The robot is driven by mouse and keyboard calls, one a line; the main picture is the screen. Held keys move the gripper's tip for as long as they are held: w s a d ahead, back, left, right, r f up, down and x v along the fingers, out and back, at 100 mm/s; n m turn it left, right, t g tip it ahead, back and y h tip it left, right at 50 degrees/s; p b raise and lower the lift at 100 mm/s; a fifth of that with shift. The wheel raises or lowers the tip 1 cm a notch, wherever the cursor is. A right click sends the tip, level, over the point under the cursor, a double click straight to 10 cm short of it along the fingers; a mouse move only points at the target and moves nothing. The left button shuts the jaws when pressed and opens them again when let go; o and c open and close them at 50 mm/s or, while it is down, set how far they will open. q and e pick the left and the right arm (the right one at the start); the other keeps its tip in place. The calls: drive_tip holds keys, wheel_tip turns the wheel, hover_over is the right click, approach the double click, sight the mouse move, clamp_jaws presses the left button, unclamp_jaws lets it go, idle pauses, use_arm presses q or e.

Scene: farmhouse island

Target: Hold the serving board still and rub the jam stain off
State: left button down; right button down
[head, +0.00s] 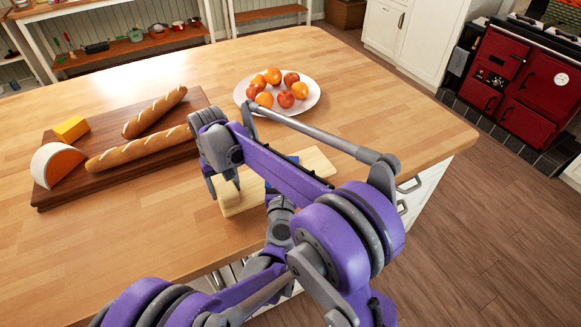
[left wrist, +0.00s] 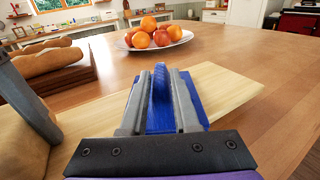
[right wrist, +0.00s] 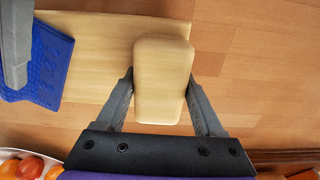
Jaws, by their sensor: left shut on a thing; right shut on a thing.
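The pale wooden serving board (head: 317,162) lies on the island top near its front edge. A raised block-like grip (right wrist: 163,75) stands at its left end. My right gripper (head: 225,186) is shut on this grip, with a finger on each side in the right wrist view. A blue cloth (right wrist: 45,65) lies flat on the board, with a raised ridge (left wrist: 159,92). My left gripper (left wrist: 160,108) is shut on that ridge, and the cloth touches the board. In the head view my right arm hides much of the board and cloth. No jam stain shows in any view.
A white plate (head: 312,99) of oranges and apples stands behind the board. A dark board (head: 105,182) with two baguettes (head: 135,150), a yellow block and an orange-faced cheese lies to the left. The counter right of the plate is clear.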

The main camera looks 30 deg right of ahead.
use_arm(q)
drive_tip(key=shift+a+r, duration=0.15)
drive_tip(key=shift+r, duration=4.1)
use_arm(e)
unclamp_jaws()
drive_tip(key=shift+r, duration=0.1)
drive_tip(key=shift+r, duration=3.65)
wheel_tip(320, 180, up, 12)
